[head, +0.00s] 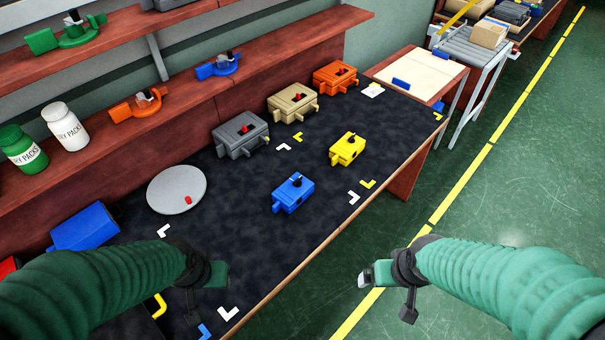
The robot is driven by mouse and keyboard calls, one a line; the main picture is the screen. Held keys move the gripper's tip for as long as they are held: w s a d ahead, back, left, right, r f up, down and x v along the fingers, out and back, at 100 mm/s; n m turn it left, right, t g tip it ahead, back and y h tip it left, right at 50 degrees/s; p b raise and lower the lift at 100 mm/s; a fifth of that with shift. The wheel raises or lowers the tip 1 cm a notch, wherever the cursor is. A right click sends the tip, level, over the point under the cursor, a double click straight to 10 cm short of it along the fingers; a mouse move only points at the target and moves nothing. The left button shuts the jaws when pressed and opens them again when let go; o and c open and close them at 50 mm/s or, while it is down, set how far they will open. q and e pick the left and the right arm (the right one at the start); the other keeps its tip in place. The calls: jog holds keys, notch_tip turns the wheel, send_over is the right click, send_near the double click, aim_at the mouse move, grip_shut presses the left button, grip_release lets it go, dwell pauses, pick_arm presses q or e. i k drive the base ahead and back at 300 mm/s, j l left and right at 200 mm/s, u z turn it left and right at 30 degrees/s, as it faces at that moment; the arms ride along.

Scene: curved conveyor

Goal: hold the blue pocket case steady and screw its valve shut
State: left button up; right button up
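The blue pocket case (293,194) sits on the dark bench mat, right of a grey round disc. Its valve (296,181), a small dark knob, stands on the case's top. Whether the valve is open or shut is too small to tell. My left gripper (222,274) is at the lower left over the mat, apart from the case and nearer the front. My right gripper (366,281) is past the bench's front edge, over the green floor, also apart from the case. Nothing shows in either gripper; the finger gaps are not clear.
Yellow (347,149), grey (240,136), tan (292,102) and orange (335,77) cases stand further back. The grey disc (177,191) bears a small red piece. A blue box (85,228) lies left. White and yellow corner marks dot the mat. Mat around the blue case is clear.

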aim_at(297, 183)
jog(key=u, duration=0.6)
jog(key=i+l+u, duration=0.2)
jog(key=l, duration=0.15)
jog(key=i+l+u, duration=0.2)
jog(key=l, duration=0.15)
jog(key=l+u, duration=0.2)
jog(key=l, duration=0.2)
jog(key=i+l+u, duration=0.2)
jog(key=l, duration=1.1)
jog(key=i, duration=0.05)
